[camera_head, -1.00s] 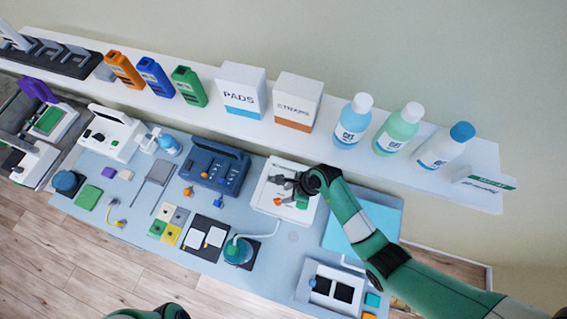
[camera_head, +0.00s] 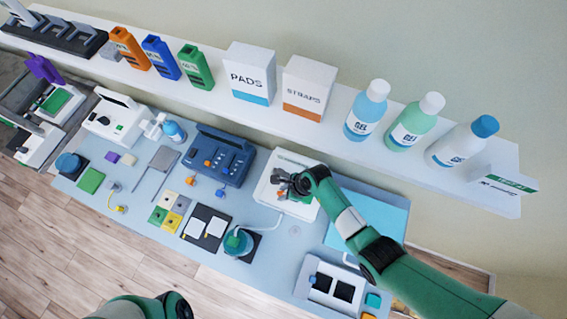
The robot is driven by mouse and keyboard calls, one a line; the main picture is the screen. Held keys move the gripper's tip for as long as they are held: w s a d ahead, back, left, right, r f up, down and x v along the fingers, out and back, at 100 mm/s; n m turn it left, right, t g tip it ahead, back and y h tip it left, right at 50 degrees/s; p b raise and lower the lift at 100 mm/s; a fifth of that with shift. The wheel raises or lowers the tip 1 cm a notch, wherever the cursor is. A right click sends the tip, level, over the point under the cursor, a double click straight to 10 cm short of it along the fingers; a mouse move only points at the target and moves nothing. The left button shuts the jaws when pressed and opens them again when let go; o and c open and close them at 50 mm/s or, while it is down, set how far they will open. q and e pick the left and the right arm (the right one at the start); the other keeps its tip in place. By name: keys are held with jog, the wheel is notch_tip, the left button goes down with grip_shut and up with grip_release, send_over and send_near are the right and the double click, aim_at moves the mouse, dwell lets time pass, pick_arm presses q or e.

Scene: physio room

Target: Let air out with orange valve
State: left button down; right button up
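My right gripper (camera_head: 281,184) is over the white box-shaped unit (camera_head: 262,194) near the middle of the table. Its grey fingers point left and down at the unit's top; the gap between them is too small to judge. I cannot make out an orange valve on this unit; the gripper and wrist cover part of its top. A pale tube leads from near the unit to a teal, round bulb-like piece (camera_head: 236,243) on a dark pad. Part of my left arm shows at the bottom edge, but its fingertips are not visible.
A blue console (camera_head: 222,150) with an orange knob stands left of the white unit. A small orange-ended piece (camera_head: 191,180) lies in front of it. The shelf (camera_head: 215,103) behind holds bottles and boxes. A light-blue sheet (camera_head: 385,217) lies to the right, partly under my arm.

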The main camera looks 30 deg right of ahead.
grip_shut()
jog(key=shift+n, duration=0.4)
jog(key=n+g+y+b, duration=0.1)
jog(key=n, duration=0.1)
jog(key=shift+w+n, duration=0.1)
jog(key=shift+n, duration=0.3)
jog(key=n+g+b, duration=0.1)
jog(key=n, duration=0.1)
jog(key=shift+w+f+n, duration=0.1)
jog(key=shift+n, duration=0.3)
jog(key=n+g+b, duration=0.2)
jog(key=n+b, duration=0.3)
jog(key=shift+w+f, duration=0.1)
jog(key=shift+w, duration=0.05)
jog(key=n+g+b, duration=0.1)
jog(key=n+b, duration=0.3)
jog(key=shift+n+g+h, duration=0.3)
jog(key=shift+g+h, duration=0.1)
jog(key=shift+r, duration=0.2)
